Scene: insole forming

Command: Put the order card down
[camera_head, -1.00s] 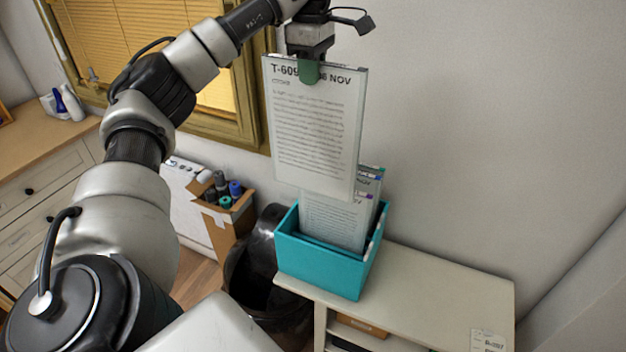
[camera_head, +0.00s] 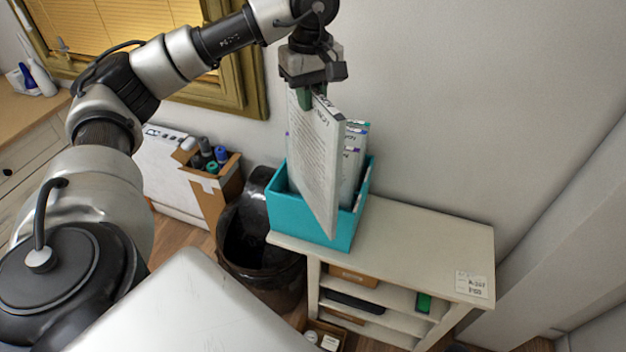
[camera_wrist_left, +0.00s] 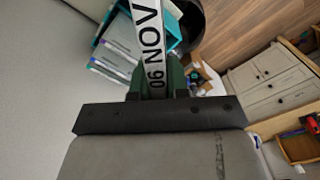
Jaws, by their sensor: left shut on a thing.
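My left gripper (camera_head: 309,92) is shut on the top edge of the order card (camera_head: 314,160), a white printed sheet in a clear holder. The card hangs upright, turned partly edge-on to the head camera. It hangs in front of the teal box (camera_head: 320,226) and covers part of it; I cannot tell whether its lower end touches the box. Several other cards (camera_head: 354,152) stand in the box behind it. In the left wrist view the held card (camera_wrist_left: 150,40) reads "06 NOV" between the green fingertips (camera_wrist_left: 163,80). My right gripper is not in view.
The teal box stands on the left end of a pale shelf unit (camera_head: 430,245), whose top is clear to the right except for a label (camera_head: 472,284). A black bin (camera_head: 262,262) and a cardboard box of rolls (camera_head: 215,195) stand left of it. The wall is close behind.

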